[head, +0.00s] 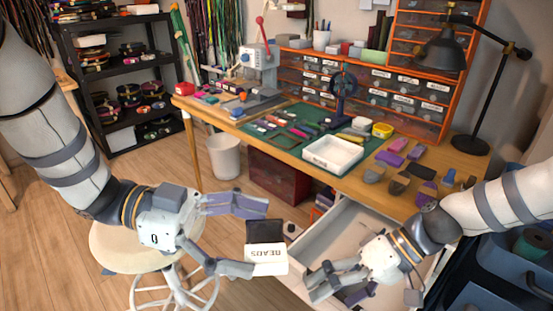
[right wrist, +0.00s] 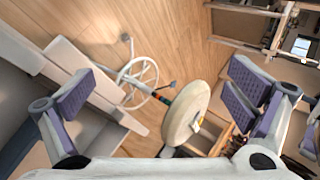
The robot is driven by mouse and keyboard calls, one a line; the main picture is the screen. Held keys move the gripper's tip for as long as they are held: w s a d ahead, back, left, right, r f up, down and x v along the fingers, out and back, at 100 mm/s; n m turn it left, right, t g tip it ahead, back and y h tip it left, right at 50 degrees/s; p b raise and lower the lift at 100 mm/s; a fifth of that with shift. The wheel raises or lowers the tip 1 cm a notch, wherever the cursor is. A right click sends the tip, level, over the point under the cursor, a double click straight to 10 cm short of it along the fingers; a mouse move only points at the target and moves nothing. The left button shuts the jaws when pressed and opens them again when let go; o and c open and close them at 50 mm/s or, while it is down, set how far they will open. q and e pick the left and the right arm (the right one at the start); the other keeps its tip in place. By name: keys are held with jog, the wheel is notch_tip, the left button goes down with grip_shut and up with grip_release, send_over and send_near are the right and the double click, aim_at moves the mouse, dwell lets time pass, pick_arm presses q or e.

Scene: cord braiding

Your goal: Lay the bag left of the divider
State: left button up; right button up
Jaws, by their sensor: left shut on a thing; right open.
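My left gripper (head: 252,240) is shut on the bag (head: 268,234), a small dark pouch with a white header printed "BEADS", upside down in the head view. It holds the bag in the air, left of the open drawer (head: 345,222) under the table. My right gripper (head: 335,285) is open and empty over the near part of the drawer. Its two purple-padded fingers stand wide apart in the right wrist view (right wrist: 160,95). My right arm and gripper hide part of the drawer inside, and I cannot make out the divider clearly.
A round stool (head: 130,245) stands left of the drawer. The table holds a white tray (head: 333,155), a green mat (head: 285,118), several purple and grey pieces and a black lamp (head: 450,50). A white bin (head: 224,157) and dark red cabinet (head: 278,175) stand behind.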

jog(key=w+a+r+n, duration=0.1)
jog(key=w+r+n, duration=0.1)
jog(key=w+r, duration=0.35)
pick_arm(q)
jog(key=shift+a, duration=0.1)
pick_arm(e)
notch_tip(320, 180, up, 22)
jog(key=n+t+h, duration=0.2)
jog(key=n+h, duration=0.7)
jog(key=n, duration=0.5)
send_over(278, 234)
notch_tip(278, 234, down, 11)
